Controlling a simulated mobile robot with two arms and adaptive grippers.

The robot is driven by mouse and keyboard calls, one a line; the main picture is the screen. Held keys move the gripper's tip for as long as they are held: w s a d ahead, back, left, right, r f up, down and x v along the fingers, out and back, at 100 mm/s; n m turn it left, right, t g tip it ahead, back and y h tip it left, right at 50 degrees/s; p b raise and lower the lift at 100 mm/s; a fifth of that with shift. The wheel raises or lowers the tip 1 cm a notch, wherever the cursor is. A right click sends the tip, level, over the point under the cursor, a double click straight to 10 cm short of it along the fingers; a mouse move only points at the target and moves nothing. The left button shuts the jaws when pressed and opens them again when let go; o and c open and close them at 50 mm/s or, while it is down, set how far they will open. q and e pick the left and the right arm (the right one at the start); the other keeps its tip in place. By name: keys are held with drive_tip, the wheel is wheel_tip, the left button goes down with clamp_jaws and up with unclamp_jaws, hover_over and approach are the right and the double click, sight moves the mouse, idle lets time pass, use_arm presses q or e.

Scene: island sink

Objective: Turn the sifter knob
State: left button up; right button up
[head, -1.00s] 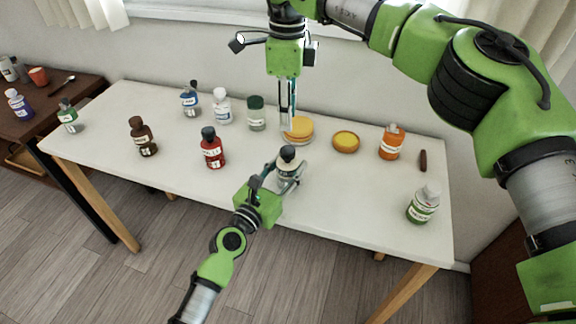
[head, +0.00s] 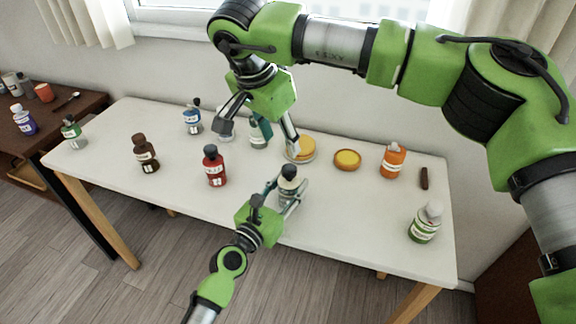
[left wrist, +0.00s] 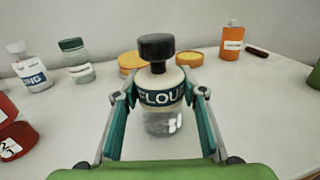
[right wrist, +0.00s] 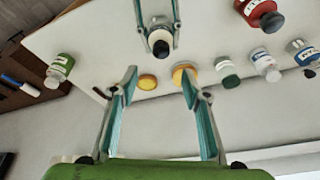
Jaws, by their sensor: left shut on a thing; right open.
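The flour sifter (head: 288,185) stands upright near the table's front edge, a clear jar with a cream top, a FLOUR label and a black knob (left wrist: 156,47). My left gripper (head: 289,196) is shut around its body; the fingers flank the label in the left wrist view (left wrist: 160,98). My right gripper (head: 262,128) is open and empty, tilted above the back of the table, behind the sifter and apart from it. In the right wrist view, the knob (right wrist: 161,48) shows beyond the open fingertips (right wrist: 160,82). The knob is untouched.
A red bottle (head: 215,168) stands left of the sifter. Yellow round tins (head: 347,159) and a green-capped jar (head: 259,142) are behind it. The table (head: 335,215) is bare right of the sifter.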

sight(289, 168)
drive_tip(key=w+f, duration=0.1)
drive_tip(key=f, duration=0.2)
drive_tip(key=w+d+f+n, duration=0.1)
drive_tip(key=f, duration=0.3)
drive_tip(key=w+d+f+n, duration=0.1)
drive_tip(key=f, duration=0.2)
drive_tip(key=shift+w+f+t, duration=0.15)
drive_tip(key=shift+f+t, duration=0.25)
drive_tip(key=c, duration=1.1)
